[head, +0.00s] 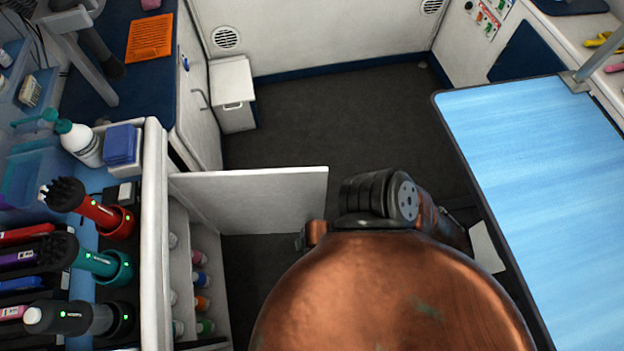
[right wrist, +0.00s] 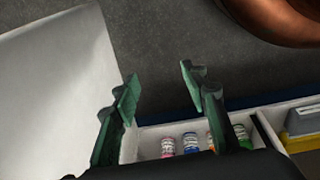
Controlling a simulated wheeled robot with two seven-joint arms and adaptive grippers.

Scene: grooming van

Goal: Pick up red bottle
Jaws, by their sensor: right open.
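Several small bottles with pale caps stand in an open low cabinet (head: 184,215). The pinkish-red bottle (head: 199,258) is farthest back in its row in the head view, with blue, orange and green ones in front. The pinkish-red bottle (right wrist: 168,148) also shows in the right wrist view, at the left end of the row, its lower part hidden by the gripper body. My right gripper (right wrist: 160,90) is open and empty, its green fingers apart from the bottles. Neither gripper shows in the head view.
The white cabinet door (head: 255,195) stands open beside the bottles. A counter on the left carries a white pump bottle (head: 80,143), a red dryer (head: 95,210) and a teal dryer (head: 92,262). A blue-topped table (head: 545,165) is at right. Dark floor (head: 320,110) lies clear between.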

